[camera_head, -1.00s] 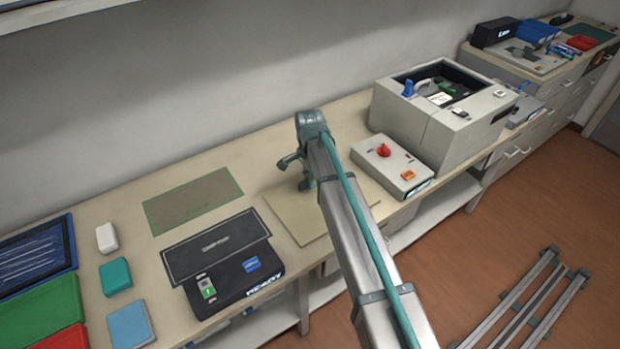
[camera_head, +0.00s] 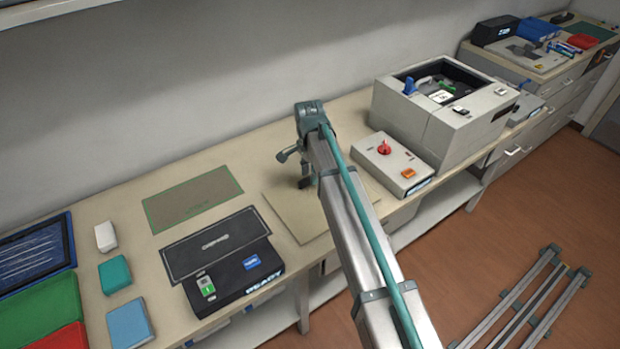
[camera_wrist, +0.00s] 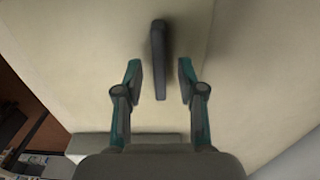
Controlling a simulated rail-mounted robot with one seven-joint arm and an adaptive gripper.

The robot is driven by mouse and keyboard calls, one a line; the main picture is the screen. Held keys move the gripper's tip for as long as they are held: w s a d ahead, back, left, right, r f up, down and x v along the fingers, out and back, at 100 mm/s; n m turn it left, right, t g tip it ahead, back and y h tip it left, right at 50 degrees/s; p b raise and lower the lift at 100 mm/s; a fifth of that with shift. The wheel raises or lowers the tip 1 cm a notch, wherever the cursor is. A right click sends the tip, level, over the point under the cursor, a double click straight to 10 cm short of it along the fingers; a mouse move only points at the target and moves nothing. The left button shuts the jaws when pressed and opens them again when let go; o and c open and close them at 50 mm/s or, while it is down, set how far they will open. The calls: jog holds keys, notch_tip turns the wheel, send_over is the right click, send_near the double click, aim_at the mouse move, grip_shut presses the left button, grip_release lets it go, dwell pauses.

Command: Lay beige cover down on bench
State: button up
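The beige cover (camera_head: 290,217) is a flat square panel lying on the bench (camera_head: 110,210), under the end of my arm in the head view. In the wrist view, the beige surface (camera_wrist: 90,60) fills most of the picture, with a dark upright bar like a handle (camera_wrist: 158,50) on it. My gripper (camera_wrist: 160,80) is open, with one finger on each side of the bar's near end and a visible gap on both sides. In the head view my gripper (camera_head: 294,168) hangs just over the cover and hides part of it.
A black READY unit (camera_head: 235,280) and a green-outlined mat (camera_head: 190,200) lie to the left. A grey box with a red knob (camera_head: 392,165) and a large open-topped machine (camera_head: 430,130) stand to the right. Small blocks and coloured trays fill the far left.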

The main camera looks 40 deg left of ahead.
notch_tip(320, 180, up, 10)
jog(key=b, duration=0.2)
jog(key=shift+a+r, duration=0.1)
jog(key=shift+r, duration=0.05)
dwell(0.4)
